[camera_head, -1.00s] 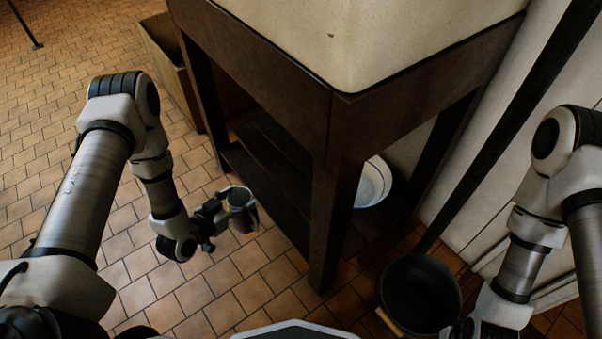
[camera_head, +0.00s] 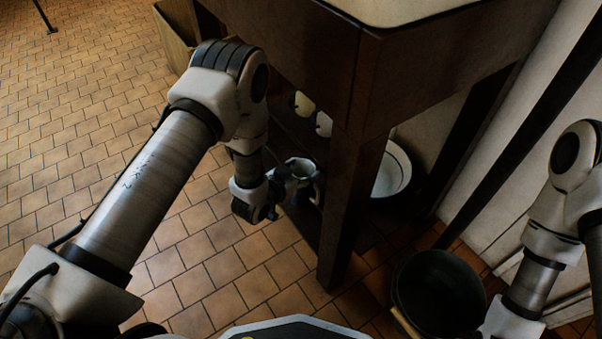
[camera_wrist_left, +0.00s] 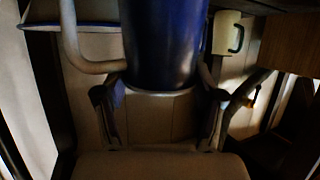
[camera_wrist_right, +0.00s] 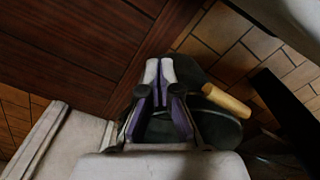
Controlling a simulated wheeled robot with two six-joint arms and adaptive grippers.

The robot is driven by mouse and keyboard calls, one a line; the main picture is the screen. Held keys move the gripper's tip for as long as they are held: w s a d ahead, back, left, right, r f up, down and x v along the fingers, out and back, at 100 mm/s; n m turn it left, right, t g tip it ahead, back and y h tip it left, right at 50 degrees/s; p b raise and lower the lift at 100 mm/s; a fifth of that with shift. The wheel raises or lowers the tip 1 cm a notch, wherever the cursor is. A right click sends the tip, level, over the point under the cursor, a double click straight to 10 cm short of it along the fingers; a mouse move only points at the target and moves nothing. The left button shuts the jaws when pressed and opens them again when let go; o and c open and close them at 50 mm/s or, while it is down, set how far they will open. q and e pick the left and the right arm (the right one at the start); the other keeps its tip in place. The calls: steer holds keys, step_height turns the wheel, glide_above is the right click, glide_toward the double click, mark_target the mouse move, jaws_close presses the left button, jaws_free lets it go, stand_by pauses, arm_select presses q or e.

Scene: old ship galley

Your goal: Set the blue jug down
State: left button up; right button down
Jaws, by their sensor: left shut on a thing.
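The blue jug (camera_wrist_left: 163,45) fills the upper middle of the left wrist view, with its pale handle at the left. My left gripper (camera_wrist_left: 160,100) is shut on its body, one finger on each side. In the head view the jug (camera_head: 302,168) is small and partly covered by my left gripper (camera_head: 284,182), at the open side of the dark table's low shelf (camera_head: 300,222). I cannot tell whether its base touches the shelf. My right gripper (camera_wrist_right: 159,72) is empty, its fingertips close together.
Cream mugs (camera_head: 322,124) stand on the low shelf behind the jug; one mug (camera_wrist_left: 226,34) shows in the left wrist view. A thick table leg (camera_head: 350,215) is right of the jug.

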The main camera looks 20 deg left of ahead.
arm_select(q)
steer(key=o, duration=1.8)
steer(key=shift+r, duration=0.1)
steer(key=p+v, duration=0.6)
steer(key=v, duration=0.6)
steer(key=s+a+f+n+g+y, duration=0.25)
steer(key=s+g, duration=0.45)
steer(key=s, duration=0.5)
steer(key=s+a+f+n+g+y, duration=0.15)
steer(key=s+f+g, duration=0.35)
steer(key=s, duration=0.7)
steer(key=shift+g, duration=0.5)
step_height(320, 180, up, 40)
steer(key=p, duration=3.8)
steer(key=shift+w+f+p, duration=0.15)
steer(key=shift+f+p, duration=0.1)
steer(key=shift+p, duration=0.1)
